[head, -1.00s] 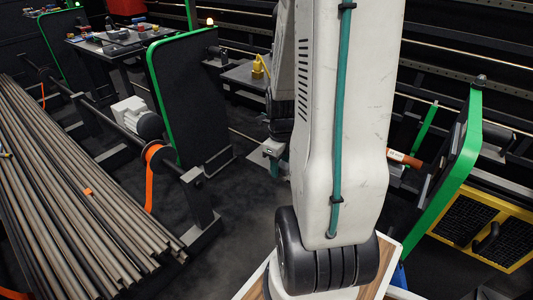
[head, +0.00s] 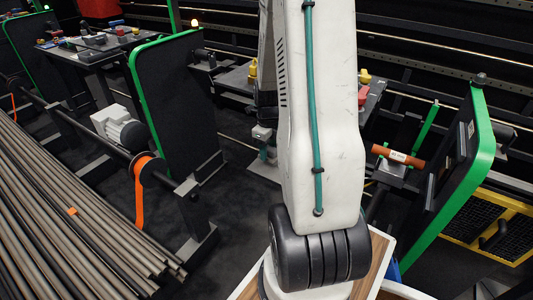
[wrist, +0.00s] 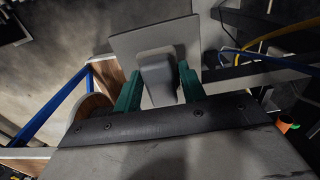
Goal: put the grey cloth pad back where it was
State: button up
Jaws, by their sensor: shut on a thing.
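In the wrist view my gripper (wrist: 160,88) has two green fingers, shut on the grey cloth pad (wrist: 158,76), a small dark grey rounded block between the fingertips. Behind the pad is a flat, light grey square plate (wrist: 140,42). I cannot tell whether the pad touches this plate or is apart from it. In the head view my white arm stands in the middle, and I cannot make out the fingers or the pad there.
A green-edged black panel (head: 165,105) stands left of my arm, with long pipes (head: 65,220) at the far left. A reddish-brown cylinder (head: 398,156) lies to the right, near another green-edged panel (head: 468,165). Dark floor (head: 240,215) shows between.

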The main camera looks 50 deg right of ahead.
jog(key=shift+s+f, duration=0.2)
jog(key=shift+f, duration=0.7)
jog(key=shift+w+a+f, duration=0.1)
jog(key=shift+w+f, duration=0.05)
jog(key=shift+f, duration=0.15)
jog(key=shift+f, duration=0.15)
jog(key=o, duration=0.9)
jog(key=shift+o, duration=0.2)
